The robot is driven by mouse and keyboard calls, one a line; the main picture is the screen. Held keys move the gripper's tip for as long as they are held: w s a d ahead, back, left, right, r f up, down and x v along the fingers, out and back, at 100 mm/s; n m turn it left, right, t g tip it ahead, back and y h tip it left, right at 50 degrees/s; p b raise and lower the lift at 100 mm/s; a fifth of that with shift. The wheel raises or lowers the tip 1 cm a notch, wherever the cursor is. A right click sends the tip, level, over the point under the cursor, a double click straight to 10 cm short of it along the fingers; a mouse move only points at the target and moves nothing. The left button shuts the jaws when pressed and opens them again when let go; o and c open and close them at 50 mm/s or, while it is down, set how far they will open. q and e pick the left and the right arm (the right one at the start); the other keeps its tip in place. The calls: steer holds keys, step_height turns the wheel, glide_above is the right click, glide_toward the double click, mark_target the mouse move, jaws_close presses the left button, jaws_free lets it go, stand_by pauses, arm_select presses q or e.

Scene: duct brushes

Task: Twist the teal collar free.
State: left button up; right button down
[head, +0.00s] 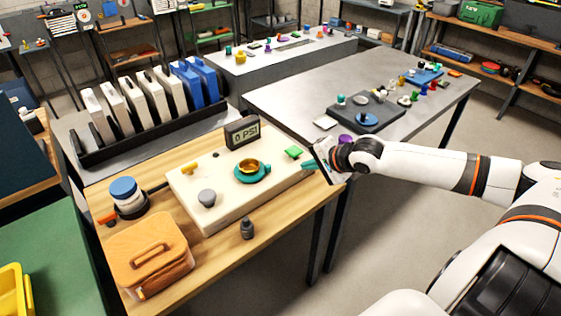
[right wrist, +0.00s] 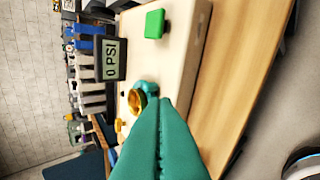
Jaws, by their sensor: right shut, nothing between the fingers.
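The teal collar (head: 251,172) sits around a gold fitting (head: 249,165) on top of a cream block (head: 216,211) on the wooden table. In the right wrist view the collar (right wrist: 149,90) and gold fitting (right wrist: 136,101) show just beyond my fingertips. My right gripper (head: 306,165) has teal fingers and is to the right of the collar, apart from it, by the block's right end. In the right wrist view its fingers (right wrist: 157,105) are shut together with nothing between them. My left gripper is not in view.
On the block are a green button (head: 293,152), a grey knob (head: 207,198) and a yellow handle (head: 189,168). A gauge (head: 242,132) reading 0 PSI stands behind. A wooden-lidded box (head: 150,254), a blue-capped jar (head: 127,197) and a small dark bottle (head: 247,229) stand nearby.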

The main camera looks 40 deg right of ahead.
steer(key=s, duration=0.1)
glide_toward(271, 171)
step_height(271, 171, down, 3)
steer(key=shift+g, duration=0.3)
steer(key=shift+w+a+f, duration=0.1)
steer(key=shift+w+a, duration=0.1)
steer(key=shift+w, duration=0.55)
steer(key=shift+w+a, duration=0.2)
steer(key=shift+w, duration=0.55)
steer(key=shift+w+a, duration=0.15)
steer(key=shift+w, duration=0.6)
